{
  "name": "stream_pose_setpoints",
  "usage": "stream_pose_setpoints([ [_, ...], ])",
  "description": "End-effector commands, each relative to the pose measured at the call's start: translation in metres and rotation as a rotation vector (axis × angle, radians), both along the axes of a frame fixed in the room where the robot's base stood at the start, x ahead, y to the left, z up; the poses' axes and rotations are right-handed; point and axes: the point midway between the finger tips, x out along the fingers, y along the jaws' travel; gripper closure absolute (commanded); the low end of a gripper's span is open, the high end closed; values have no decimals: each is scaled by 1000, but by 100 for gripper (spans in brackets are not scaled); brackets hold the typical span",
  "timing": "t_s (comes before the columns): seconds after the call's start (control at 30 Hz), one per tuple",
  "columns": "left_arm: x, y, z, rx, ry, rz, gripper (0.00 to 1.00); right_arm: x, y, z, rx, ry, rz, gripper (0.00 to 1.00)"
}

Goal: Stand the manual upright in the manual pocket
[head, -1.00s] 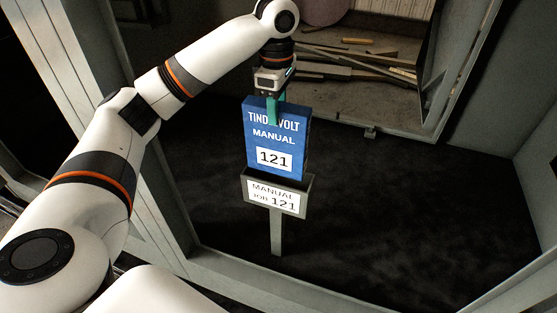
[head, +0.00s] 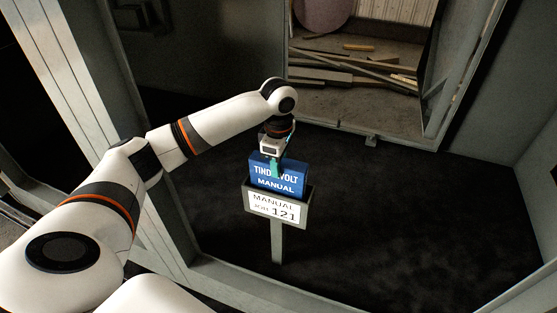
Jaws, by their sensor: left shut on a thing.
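The blue manual (head: 264,180) stands upright in the head view, with "TIND VOLT MANUAL" showing on its upper part. Its lower part, with the number label, is hidden behind the front of the manual pocket (head: 307,207). The pocket is a grey holder on a post, with a white label reading "MANUAL JOB 121". My left gripper (head: 276,168) is above the pocket, shut on the manual's top edge, with a teal finger showing over its front face. I cannot see whether the manual touches the pocket's bottom. My right gripper is not in view.
Grey frame posts and a sill (head: 245,278) border the enclosure at left and front. An opening at the back shows planks (head: 350,62) on a floor. The dark floor (head: 410,210) right of the pocket is clear.

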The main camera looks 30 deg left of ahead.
Motion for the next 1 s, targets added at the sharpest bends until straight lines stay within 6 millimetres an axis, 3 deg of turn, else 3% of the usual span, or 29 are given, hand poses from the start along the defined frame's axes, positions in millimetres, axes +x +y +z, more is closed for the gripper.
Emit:
stream_pose_setpoints([
  [0.23,0,0,-1,-1,-1,0,100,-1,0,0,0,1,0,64],
  [0.27,0,0,-3,0,1,0,61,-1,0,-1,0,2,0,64],
  [0.4,0,0,-2,0,1,0,42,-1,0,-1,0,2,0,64],
  [0.77,0,0,3,-1,0,-1,42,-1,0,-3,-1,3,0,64],
  [1.0,1,-1,46,-2,-6,-2,42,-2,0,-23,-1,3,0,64],
])
